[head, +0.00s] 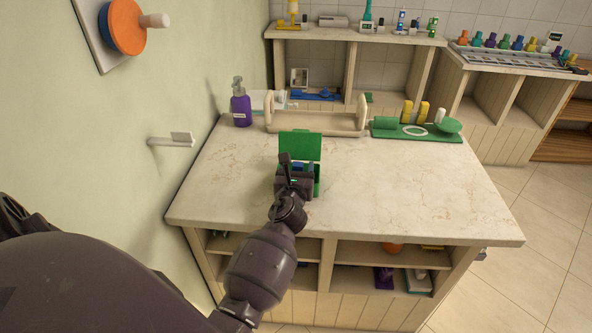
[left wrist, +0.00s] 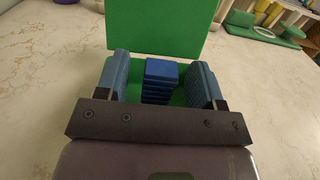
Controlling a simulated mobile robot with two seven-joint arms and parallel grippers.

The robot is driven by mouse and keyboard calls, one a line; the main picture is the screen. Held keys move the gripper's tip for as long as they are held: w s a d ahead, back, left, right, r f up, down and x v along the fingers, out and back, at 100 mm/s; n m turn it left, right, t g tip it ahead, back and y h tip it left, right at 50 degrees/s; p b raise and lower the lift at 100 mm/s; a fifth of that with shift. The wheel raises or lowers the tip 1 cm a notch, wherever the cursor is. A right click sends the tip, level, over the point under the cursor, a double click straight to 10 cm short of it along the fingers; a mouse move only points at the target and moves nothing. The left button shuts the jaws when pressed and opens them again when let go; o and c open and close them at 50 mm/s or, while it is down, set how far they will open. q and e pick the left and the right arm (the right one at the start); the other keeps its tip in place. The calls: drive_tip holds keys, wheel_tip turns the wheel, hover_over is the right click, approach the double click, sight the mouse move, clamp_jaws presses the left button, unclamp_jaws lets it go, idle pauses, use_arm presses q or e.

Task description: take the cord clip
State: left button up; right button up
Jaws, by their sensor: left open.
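A blue ridged piece (left wrist: 161,70), which I take to be the cord clip, lies in or on a green holder with a raised green panel (left wrist: 155,28). The green holder also shows near the middle of the counter in the head view (head: 300,144). My left gripper (left wrist: 161,82) is open, with one blue-grey finger on each side of the blue piece and a gap on both sides. In the head view my left gripper (head: 297,168) is at the green holder and hides much of it. My right gripper is not in view.
Behind the holder stand a beige wooden caddy (head: 318,124), a purple pump bottle (head: 240,104) and a green tray (head: 388,131) with yellow bottles. The marble counter (head: 420,190) is clear to the right and left of the holder.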

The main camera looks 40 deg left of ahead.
use_arm(q)
drive_tip(key=shift+w+a, duration=0.15)
drive_tip(key=shift+w, duration=0.15)
drive_tip(key=shift+c, duration=0.4)
drive_tip(key=c, duration=0.9)
drive_tip(key=shift+r, duration=0.1)
